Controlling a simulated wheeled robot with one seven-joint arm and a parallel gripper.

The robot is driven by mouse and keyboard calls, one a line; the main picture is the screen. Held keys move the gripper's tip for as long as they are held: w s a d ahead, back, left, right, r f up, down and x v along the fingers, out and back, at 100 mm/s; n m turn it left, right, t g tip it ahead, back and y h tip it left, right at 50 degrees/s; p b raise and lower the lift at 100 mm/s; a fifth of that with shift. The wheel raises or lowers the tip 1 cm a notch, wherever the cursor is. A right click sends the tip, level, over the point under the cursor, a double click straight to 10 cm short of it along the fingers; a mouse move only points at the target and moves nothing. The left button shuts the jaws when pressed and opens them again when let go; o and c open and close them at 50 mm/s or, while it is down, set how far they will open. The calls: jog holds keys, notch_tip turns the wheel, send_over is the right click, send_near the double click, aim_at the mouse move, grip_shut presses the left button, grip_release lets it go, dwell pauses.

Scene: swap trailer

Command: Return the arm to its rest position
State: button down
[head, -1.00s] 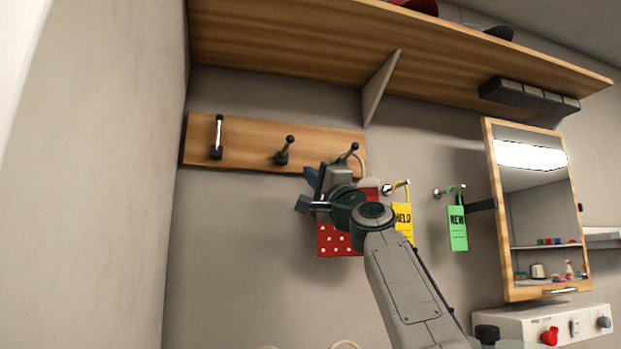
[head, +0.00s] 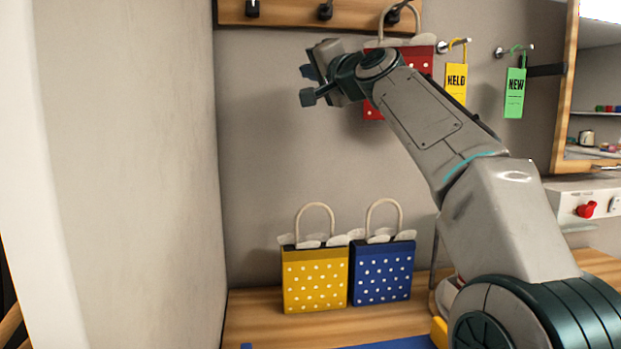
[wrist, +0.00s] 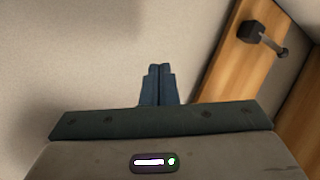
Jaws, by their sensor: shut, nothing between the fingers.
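My gripper (head: 309,72) is raised in front of the wall, below the hook board and left of the red bag. In the wrist view its two dark blue fingers (wrist: 157,84) are together with nothing between them. The arm reaches up from the lower right and is bent at the wrist. The red dotted bag (head: 421,60) hangs by its pale handle from the right hook (head: 396,14); my arm hides part of it. The gripper looks apart from the bag.
A yellow dotted bag (head: 315,280) and a blue dotted bag (head: 382,273) stand on the wooden bench (head: 255,318). A yellow tag (head: 456,84) and a green tag (head: 515,93) hang at right. The hook board (wrist: 236,62) is close by in the wrist view.

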jog(key=s+d+f+n+g+h+p, duration=0.1)
jog(key=s+f+n+g+h+p, duration=0.15)
jog(key=s+f+p, duration=0.4)
jog(key=s+d+f+n+g+h+p, duration=0.1)
jog(key=s+d+f+g+h+p, duration=0.2)
jog(key=f, duration=0.7)
jog(key=s+d+f+n+g+h+p, duration=0.1)
jog(key=s+d+f+g+p, duration=0.3)
jog(key=s+f, duration=0.5)
jog(key=s+d+f+n+g+h+p, duration=0.1)
jog(key=s+d+f+g+h+p, duration=0.2)
jog(key=s+d+f, duration=0.4)
jog(key=s+f+g+p, duration=0.1)
jog(key=s+f+p, duration=0.1)
jog(key=s, duration=0.7)
jog(key=shift+f+g+h, duration=0.2)
jog(key=shift+g+h, duration=0.15)
